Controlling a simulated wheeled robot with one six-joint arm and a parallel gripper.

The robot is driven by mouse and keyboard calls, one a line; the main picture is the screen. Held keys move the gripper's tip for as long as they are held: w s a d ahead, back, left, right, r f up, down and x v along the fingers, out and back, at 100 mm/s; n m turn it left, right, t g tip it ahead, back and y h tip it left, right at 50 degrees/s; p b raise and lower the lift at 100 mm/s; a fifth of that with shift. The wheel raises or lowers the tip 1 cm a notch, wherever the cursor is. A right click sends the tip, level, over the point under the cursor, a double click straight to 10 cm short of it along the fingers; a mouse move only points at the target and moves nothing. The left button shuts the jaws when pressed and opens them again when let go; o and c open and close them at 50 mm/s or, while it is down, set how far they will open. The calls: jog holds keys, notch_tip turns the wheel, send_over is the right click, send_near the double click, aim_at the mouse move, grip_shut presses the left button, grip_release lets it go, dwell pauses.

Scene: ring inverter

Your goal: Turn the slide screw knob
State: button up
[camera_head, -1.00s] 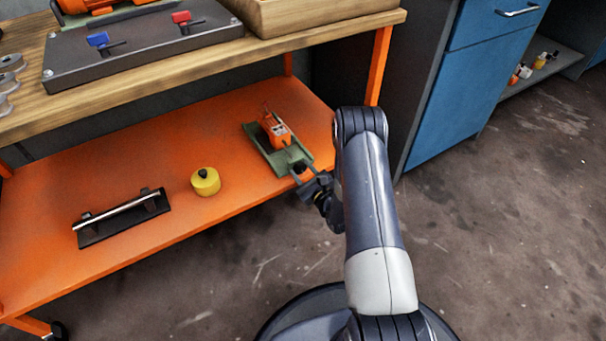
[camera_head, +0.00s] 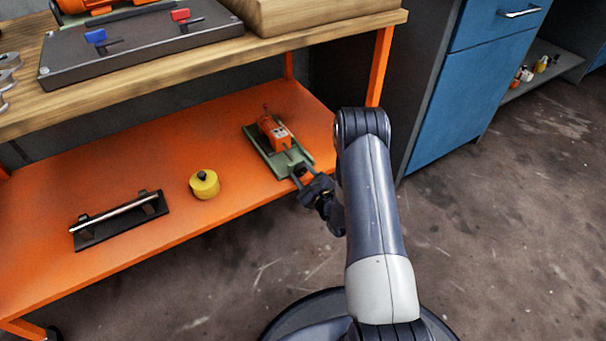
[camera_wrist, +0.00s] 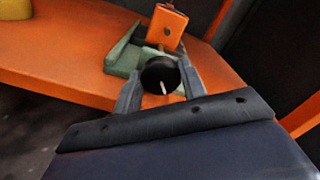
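The slide screw unit, a green base (camera_head: 258,144) with an orange block (camera_head: 275,131), lies on the orange shelf near its right front edge. Its round black knob (camera_head: 299,170) faces the front. In the wrist view the knob (camera_wrist: 158,73) carries a short white mark, with the green base (camera_wrist: 122,58) and orange block (camera_wrist: 167,25) behind it. My gripper (camera_head: 303,175) is at the knob. In the wrist view my gripper's two fingers (camera_wrist: 161,80) stand left and right of the knob, very close to its sides. I cannot tell whether they press on it.
On the shelf (camera_head: 130,160) are a yellow cylinder (camera_head: 205,184) and a black plate with a silver rod (camera_head: 118,219). The wooden tabletop (camera_head: 150,88) lies above. An orange table leg (camera_head: 378,66) stands behind my arm. A blue cabinet (camera_head: 490,60) is to the right.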

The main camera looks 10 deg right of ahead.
jog(key=o, duration=0.5)
jog(key=shift+c, duration=0.2)
jog(key=shift+m, duration=0.3)
